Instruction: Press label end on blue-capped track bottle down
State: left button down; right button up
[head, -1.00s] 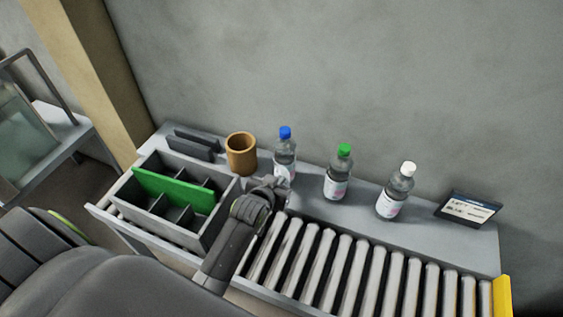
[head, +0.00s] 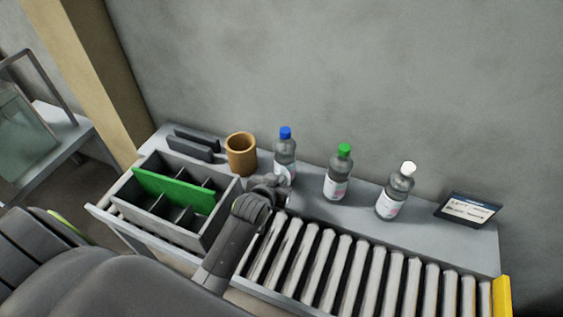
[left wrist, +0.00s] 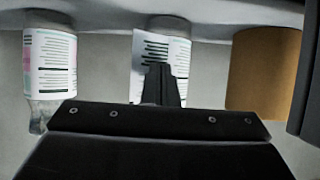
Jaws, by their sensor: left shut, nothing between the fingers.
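The blue-capped bottle (head: 285,155) stands upright on the shelf behind the rollers. Its white printed label (left wrist: 163,52) is in the middle of the left wrist view, which looks upside down. The label's left edge there seems to stand out past the bottle's side. My left gripper (left wrist: 161,80) is shut and empty, its tips in front of this label. I cannot tell whether they touch it. In the head view my left gripper (head: 282,185) is at the bottle's front, hiding its lower part. My right gripper is out of view.
A brown cup (head: 241,154) stands left of the bottle. A green-capped bottle (head: 338,175) and a white-capped bottle (head: 395,192) stand to its right, then a small display (head: 468,209). A grey divided bin (head: 222,216) with a green panel is at the left. Rollers (head: 345,270) run in front.

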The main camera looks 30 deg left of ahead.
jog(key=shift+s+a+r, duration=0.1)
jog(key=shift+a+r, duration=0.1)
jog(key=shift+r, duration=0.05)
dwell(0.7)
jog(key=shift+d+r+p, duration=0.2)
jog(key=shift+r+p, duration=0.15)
jog(key=shift+p, duration=0.2)
dwell(0.8)
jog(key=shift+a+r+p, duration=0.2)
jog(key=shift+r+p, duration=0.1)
jog(key=shift+p, duration=0.05)
dwell(1.0)
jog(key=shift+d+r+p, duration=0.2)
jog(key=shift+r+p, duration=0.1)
dwell(1.1)
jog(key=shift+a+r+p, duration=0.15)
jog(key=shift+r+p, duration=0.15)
dwell(1.3)
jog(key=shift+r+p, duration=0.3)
dwell(1.0)
